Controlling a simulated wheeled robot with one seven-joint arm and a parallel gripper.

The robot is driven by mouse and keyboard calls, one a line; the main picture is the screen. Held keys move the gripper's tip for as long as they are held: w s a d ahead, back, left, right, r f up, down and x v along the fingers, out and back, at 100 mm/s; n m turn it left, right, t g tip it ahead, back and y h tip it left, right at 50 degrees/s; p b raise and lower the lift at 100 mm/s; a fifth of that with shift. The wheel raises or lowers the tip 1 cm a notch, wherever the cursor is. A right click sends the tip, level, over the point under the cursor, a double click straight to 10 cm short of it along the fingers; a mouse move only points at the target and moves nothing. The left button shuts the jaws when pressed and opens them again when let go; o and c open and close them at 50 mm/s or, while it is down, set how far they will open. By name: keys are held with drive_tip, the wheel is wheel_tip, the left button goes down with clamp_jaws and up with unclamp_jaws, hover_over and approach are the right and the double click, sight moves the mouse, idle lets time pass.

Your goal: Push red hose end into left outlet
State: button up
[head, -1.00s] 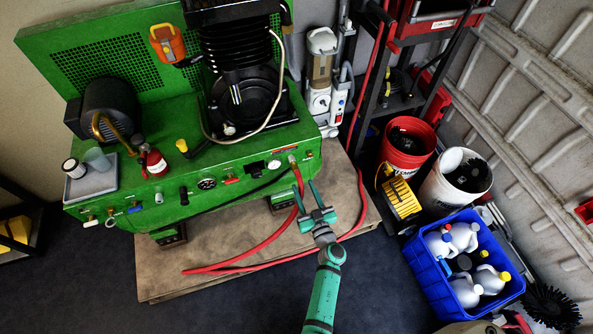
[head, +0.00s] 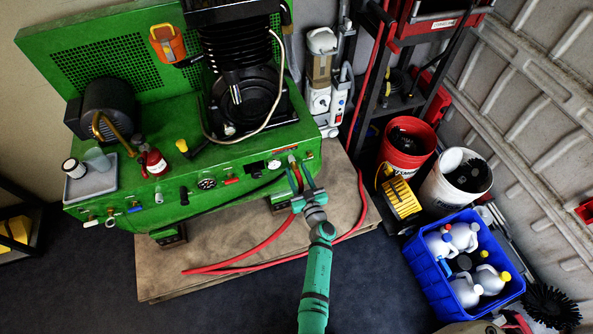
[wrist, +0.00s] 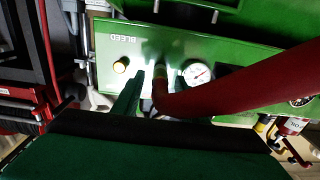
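The red hose (head: 262,243) lies in a loop on the wooden board, and one end rises to the front panel of the green machine (head: 240,187). In the wrist view the hose (wrist: 225,88) crosses to the panel beside a round gauge (wrist: 199,75). I cannot tell how deep the end sits in the outlet. My gripper (head: 297,170) is just in front of the panel at the hose, its fingers apart. Whether they touch the hose is unclear.
A black cable hangs along the panel left of my gripper. A blue crate (head: 424,268) of jugs, a red bucket (head: 397,158) and a white bucket (head: 437,190) stand at the right. The board (head: 165,275) in front of the machine has free room.

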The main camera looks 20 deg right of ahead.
sight(300, 179)
drive_tip(key=shift+w, duration=0.6)
idle(0.7)
clamp_jaws()
drive_tip(key=shift+s, duration=0.1)
drive_tip(key=shift+s+a, duration=0.1)
drive_tip(key=shift+s, duration=2.75)
drive_tip(key=shift+s, duration=0.15)
